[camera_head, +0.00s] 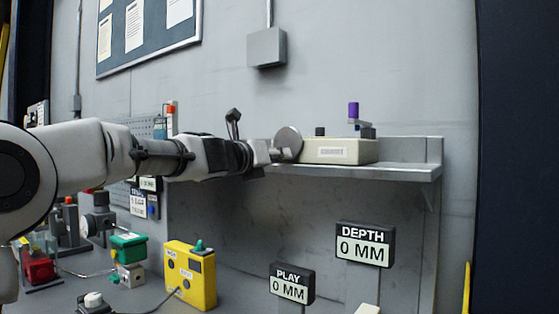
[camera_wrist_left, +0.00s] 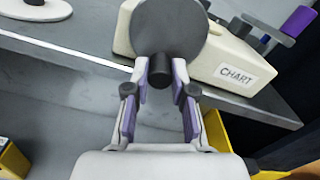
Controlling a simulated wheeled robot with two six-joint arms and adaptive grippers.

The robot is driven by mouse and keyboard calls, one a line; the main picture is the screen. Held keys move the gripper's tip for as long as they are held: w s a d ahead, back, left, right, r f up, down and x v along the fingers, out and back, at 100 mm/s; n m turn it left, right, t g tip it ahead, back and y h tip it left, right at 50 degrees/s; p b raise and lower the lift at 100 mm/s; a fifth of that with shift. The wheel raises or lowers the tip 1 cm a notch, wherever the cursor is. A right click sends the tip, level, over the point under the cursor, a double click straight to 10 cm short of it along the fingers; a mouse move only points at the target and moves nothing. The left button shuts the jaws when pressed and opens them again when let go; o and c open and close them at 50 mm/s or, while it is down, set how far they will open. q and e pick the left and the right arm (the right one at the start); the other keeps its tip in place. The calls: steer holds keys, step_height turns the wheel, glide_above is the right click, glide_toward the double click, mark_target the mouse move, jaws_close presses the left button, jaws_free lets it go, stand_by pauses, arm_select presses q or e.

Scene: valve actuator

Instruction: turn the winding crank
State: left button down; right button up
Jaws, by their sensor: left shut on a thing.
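The cream box marked CHART (camera_head: 340,151) sits on the grey wall shelf. At its left end is the winding crank, a grey round disc (camera_head: 288,143) with a short dark handle. In the left wrist view the disc (camera_wrist_left: 172,28) faces me and the dark handle (camera_wrist_left: 159,72) sticks out toward me. My left gripper (camera_head: 276,155) reaches in from the left at shelf height. In the left wrist view its fingers (camera_wrist_left: 160,76) stand either side of the handle, shut on it. My right gripper is not in view.
The shelf edge (camera_head: 390,172) runs just below the box. A purple-topped knob (camera_head: 353,110) stands on or behind the box's right end. Below are DEPTH (camera_head: 365,244) and PLAY (camera_head: 292,284) displays, both 0 MM, and a yellow control box (camera_head: 190,274).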

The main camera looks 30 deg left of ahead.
mark_target(278, 134)
arm_select(q)
steer(key=a+m, duration=0.1)
steer(key=m, duration=0.4)
steer(key=a+r+m+b, duration=0.1)
steer(key=m, duration=0.3)
steer(key=a+r+m+b, duration=0.1)
steer(key=m, duration=0.4)
steer(key=shift+w+m, duration=0.2)
steer(key=shift+m, duration=0.1)
steer(key=m, duration=0.1)
steer(key=m+b, duration=0.1)
steer(key=shift+a+r+m, duration=0.1)
steer(key=shift+r+m, duration=0.2)
steer(key=shift+r, duration=0.05)
steer(key=m, duration=0.1)
steer(key=r+m+b, duration=0.1)
steer(key=m, duration=0.1)
steer(key=shift+m, duration=0.3)
steer(key=m, duration=0.1)
steer(key=m+b, duration=0.1)
steer(key=m, duration=0.1)
steer(key=shift+d+r+m+b, duration=0.2)
steer(key=shift+r+m+b, duration=0.1)
steer(key=shift+r, duration=0.1)
steer(key=shift+d+r+m+b, duration=0.1)
steer(key=shift+r+m+b, duration=0.1)
steer(key=shift+m, duration=0.5)
steer(key=shift+d+r+m+b, duration=0.1)
steer(key=shift+r+m+b, duration=0.1)
steer(key=shift+m, duration=0.5)
